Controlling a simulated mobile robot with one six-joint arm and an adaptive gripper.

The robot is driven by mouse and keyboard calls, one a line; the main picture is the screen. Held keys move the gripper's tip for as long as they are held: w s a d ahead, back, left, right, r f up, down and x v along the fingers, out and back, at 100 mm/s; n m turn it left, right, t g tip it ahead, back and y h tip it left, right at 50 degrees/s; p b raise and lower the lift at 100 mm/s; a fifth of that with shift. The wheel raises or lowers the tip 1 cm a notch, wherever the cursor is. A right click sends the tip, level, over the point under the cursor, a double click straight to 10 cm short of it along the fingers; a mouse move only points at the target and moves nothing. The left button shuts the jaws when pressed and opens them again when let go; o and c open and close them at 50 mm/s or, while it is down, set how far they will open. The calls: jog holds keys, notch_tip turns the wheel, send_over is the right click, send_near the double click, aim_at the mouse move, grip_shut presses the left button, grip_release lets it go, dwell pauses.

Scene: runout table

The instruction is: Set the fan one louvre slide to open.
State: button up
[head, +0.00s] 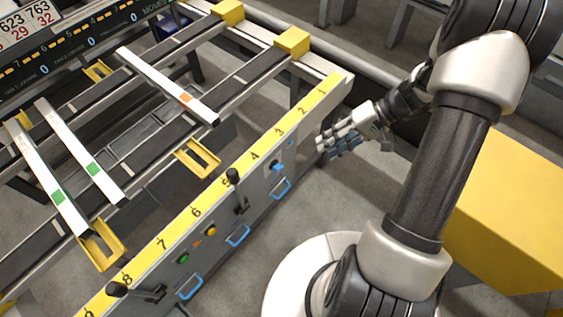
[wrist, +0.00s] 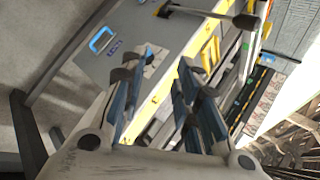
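My gripper (head: 340,143) is to the right of the yellow-topped control panel (head: 218,201) in the head view, near its far end. In the wrist view my gripper (wrist: 168,62) has its two blue-padded fingers apart, with nothing held between them. A small blue control (head: 277,167) sits on the panel face above a blue handle (head: 281,189); I cannot tell whether it is the fan one louvre slide. No readable label identifies the slide. In the wrist view the left finger partly hides a pale plate (wrist: 150,68) on the panel.
A black lever (head: 234,176) and another lever (head: 118,290) stick out from the panel. Green (head: 183,258) and yellow (head: 211,230) buttons lie between them. A blue handle (wrist: 101,40) shows in the wrist view. A yellow block (head: 510,205) stands at the right. Long bars (head: 165,84) lie across the runout table.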

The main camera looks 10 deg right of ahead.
jog(key=s+d+f+m+t+y+p, duration=0.1)
jog(key=s+d+f+m+t, duration=0.15)
jog(key=f, duration=0.75)
jog(key=s+d+f+m+t+y, duration=0.1)
jog(key=d+f+t+y, duration=0.15)
jog(key=f, duration=0.75)
jog(key=s+a+f+m+t+h, duration=0.2)
jog(key=s+a+f+t, duration=0.1)
jog(key=f, duration=0.4)
jog(key=s+a+f+m+t+h, duration=0.1)
jog(key=s+a+f+m+t, duration=0.2)
jog(key=f, duration=0.4)
jog(key=w+d+b+x, duration=0.1)
jog(key=b+x, duration=0.2)
jog(key=x, duration=1.4)
jog(key=shift+w+t, duration=0.2)
jog(key=shift+t, duration=0.2)
jog(key=shift+a+f+h, duration=0.1)
jog(key=shift+h, duration=0.15)
grip_shut()
